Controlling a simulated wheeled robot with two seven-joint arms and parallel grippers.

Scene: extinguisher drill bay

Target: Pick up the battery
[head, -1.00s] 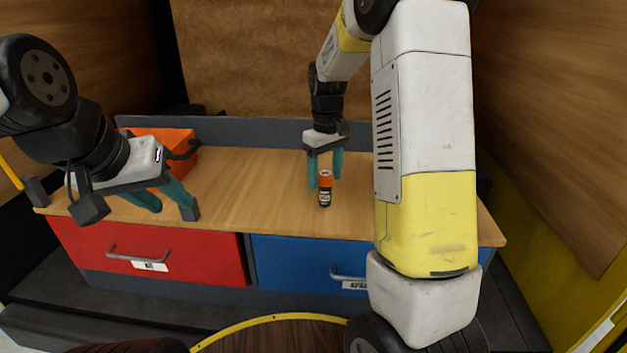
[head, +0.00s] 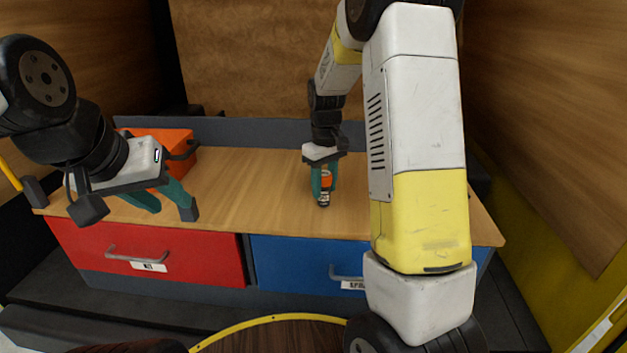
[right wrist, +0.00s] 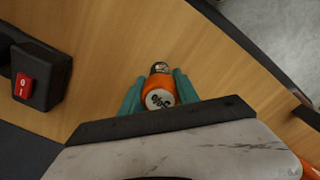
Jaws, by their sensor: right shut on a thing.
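The battery (head: 325,183) is a small orange and black cylinder standing on the wooden worktop above the blue drawer. My right gripper (head: 324,184) has its teal fingers closed on either side of it. In the right wrist view the battery (right wrist: 159,90) sits between the two fingers (right wrist: 158,92), its pale marked end towards the camera. I cannot tell whether its base still touches the worktop. My left gripper (head: 170,208) hangs over the left part of the worktop, fingers apart, with nothing seen between them.
The worktop (head: 250,180) is clear between my grippers. An orange case (head: 172,145) stands at its back left. A red drawer (head: 90,245) and a blue drawer (head: 290,262) are shut below. In the right wrist view, a black box with a red switch (right wrist: 23,86) is at the left.

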